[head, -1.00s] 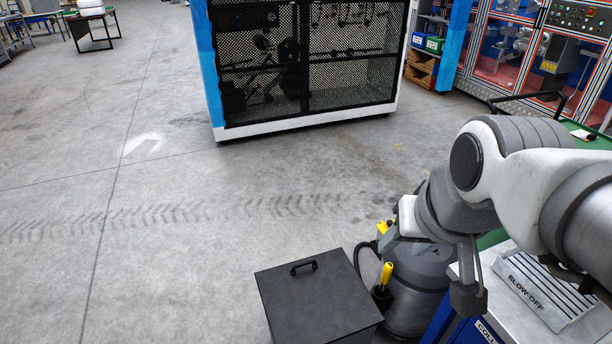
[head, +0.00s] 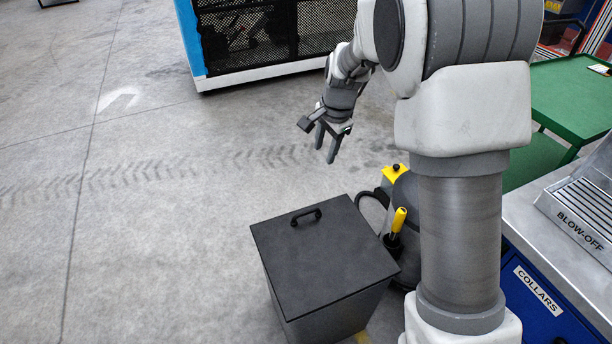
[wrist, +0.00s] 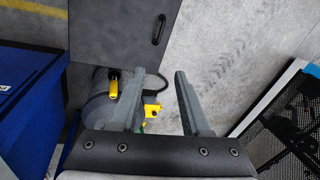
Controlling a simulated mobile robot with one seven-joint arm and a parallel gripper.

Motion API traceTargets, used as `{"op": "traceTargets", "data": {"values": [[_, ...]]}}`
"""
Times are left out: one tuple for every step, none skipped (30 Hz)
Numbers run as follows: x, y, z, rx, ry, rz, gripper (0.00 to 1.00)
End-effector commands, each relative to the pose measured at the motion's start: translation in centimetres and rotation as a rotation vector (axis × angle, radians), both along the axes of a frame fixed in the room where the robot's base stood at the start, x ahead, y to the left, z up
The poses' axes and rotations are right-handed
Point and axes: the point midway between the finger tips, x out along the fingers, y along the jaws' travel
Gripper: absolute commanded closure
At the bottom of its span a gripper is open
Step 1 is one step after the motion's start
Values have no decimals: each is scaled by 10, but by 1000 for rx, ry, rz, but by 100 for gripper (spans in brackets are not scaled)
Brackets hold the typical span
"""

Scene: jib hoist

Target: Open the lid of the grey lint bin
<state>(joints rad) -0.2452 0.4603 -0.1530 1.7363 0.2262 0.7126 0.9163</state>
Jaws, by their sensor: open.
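The grey lint bin (head: 326,262) stands on the floor with its dark flat lid (head: 322,246) shut. A black handle (head: 306,216) sits near the lid's far edge. In the wrist view the lid (wrist: 118,30) is at the top, with its handle (wrist: 159,29) near the right edge. My gripper (head: 331,158) is open and empty, above and beyond the bin's far edge, pointing down. In the wrist view my gripper (wrist: 158,95) has its fingers apart, below the handle in the picture and not touching it.
A grey canister with yellow parts (head: 398,172) stands right of the bin, with a dark hose. A blue cabinet with a metal top (head: 560,215) and a green cart (head: 575,95) are at right. A mesh cage (head: 270,30) stands behind. Floor at left is clear.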

Motion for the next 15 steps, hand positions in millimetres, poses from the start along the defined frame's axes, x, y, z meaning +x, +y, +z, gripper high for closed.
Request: {"op": "traceTargets", "data": {"values": [[9, 6, -35, 2, 20, -32, 53], [15, 9, -48, 4, 28, -54, 53], [21, 12, -65, 6, 37, -80, 53], [25, 14, -77, 8, 43, -101, 53], [29, 16, -87, 8, 48, -119, 53], [33, 19, -101, 10, 55, -141, 53], [36, 21, -110, 11, 58, -155, 53], [38, 22, -118, 11, 64, -167, 53], [40, 24, -126, 12, 67, -182, 53], [42, 25, -131, 12, 70, -190, 53], [43, 26, -136, 12, 71, -197, 53], [44, 27, -140, 12, 74, -206, 53], [45, 27, -143, 13, 75, -210, 53], [46, 28, -146, 13, 75, -213, 53], [47, 28, -149, 13, 76, -216, 53]]}}
